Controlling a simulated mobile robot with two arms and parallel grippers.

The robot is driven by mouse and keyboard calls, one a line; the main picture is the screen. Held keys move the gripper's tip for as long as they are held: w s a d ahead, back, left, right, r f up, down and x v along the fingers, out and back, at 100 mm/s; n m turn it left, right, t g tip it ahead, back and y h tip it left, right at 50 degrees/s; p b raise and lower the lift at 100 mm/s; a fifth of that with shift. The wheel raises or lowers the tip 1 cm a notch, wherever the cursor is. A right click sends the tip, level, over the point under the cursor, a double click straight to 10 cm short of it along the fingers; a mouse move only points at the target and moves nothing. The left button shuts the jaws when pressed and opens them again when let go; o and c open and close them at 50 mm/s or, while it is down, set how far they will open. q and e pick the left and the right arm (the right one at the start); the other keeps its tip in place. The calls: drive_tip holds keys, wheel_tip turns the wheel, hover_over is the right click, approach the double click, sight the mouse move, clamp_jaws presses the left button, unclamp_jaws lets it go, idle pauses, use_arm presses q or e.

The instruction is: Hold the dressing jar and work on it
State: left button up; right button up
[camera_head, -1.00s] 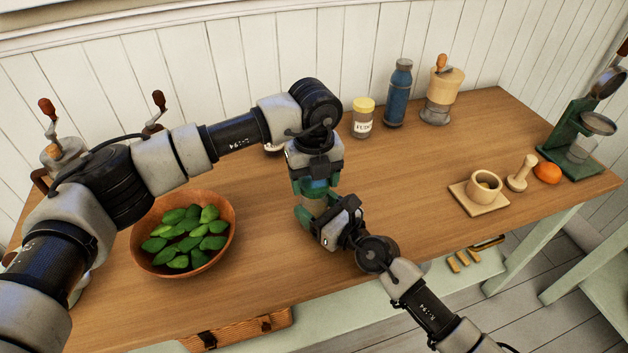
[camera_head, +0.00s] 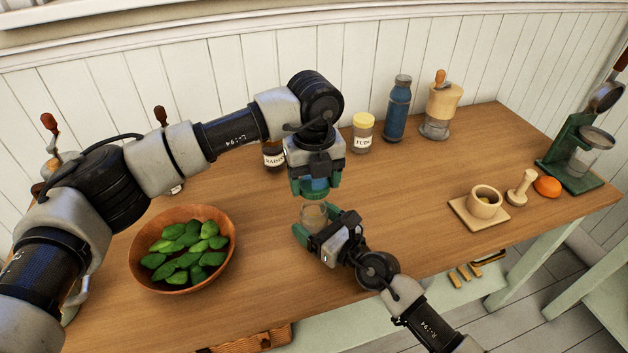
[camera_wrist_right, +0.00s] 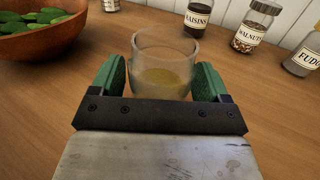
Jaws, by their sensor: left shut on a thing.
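The dressing jar (camera_head: 314,214) is a clear glass jar with yellowish-brown contents at the bottom. Its rim is open and bare in the right wrist view (camera_wrist_right: 166,55). My right gripper (camera_head: 324,228) has its green fingers on both sides of the jar and looks shut on it. Those fingers also show in the right wrist view (camera_wrist_right: 160,85). My left gripper (camera_head: 315,190) is directly above the jar, pointing down, shut on a blue lid (camera_head: 316,184). The lid is apart from the jar's rim. The gripper's fingers hide part of it.
A bowl of green leaves (camera_head: 232,244) stands left of the jar. Behind are a raisins jar (camera_head: 273,157), a fudge jar (camera_head: 362,139), a blue bottle (camera_head: 397,110) and a grinder (camera_head: 441,108). A mortar (camera_head: 484,202) stands right. The table between is clear.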

drive_tip(key=shift+o, duration=1.2)
